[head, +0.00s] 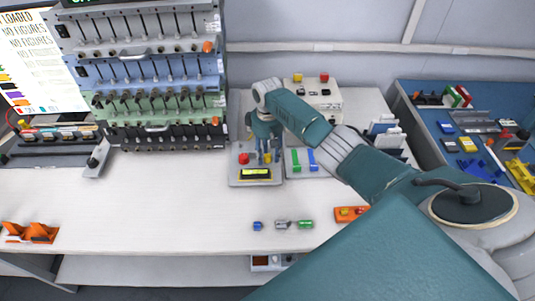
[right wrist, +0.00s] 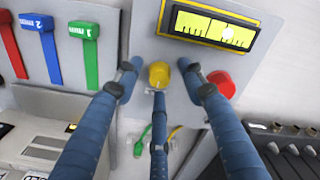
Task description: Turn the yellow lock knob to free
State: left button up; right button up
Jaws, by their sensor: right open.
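The yellow lock knob (right wrist: 159,74) sits on a grey control panel (right wrist: 178,98), between a red button (right wrist: 222,83) and the coloured levers in the right wrist view. My right gripper (right wrist: 158,78) is open, with its three blue fingers spread around the knob; I cannot tell whether any finger touches it. In the head view my right gripper (head: 265,157) points down over the panel and mostly hides the knob. The panel's yellow-green display (head: 255,174) and the red button (head: 243,158) show there too. My left gripper is not in view.
A plate with green and blue levers (head: 303,160) stands right beside the panel. A tall rack of cells (head: 150,75) is at the back left. Small blue, grey and green parts (head: 282,224) lie in front. The white table is clear at the left middle.

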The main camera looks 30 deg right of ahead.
aim_at(268, 156)
notch_tip(268, 156, up, 12)
dwell(0.4)
jog(key=shift+f, duration=0.1)
dwell(0.3)
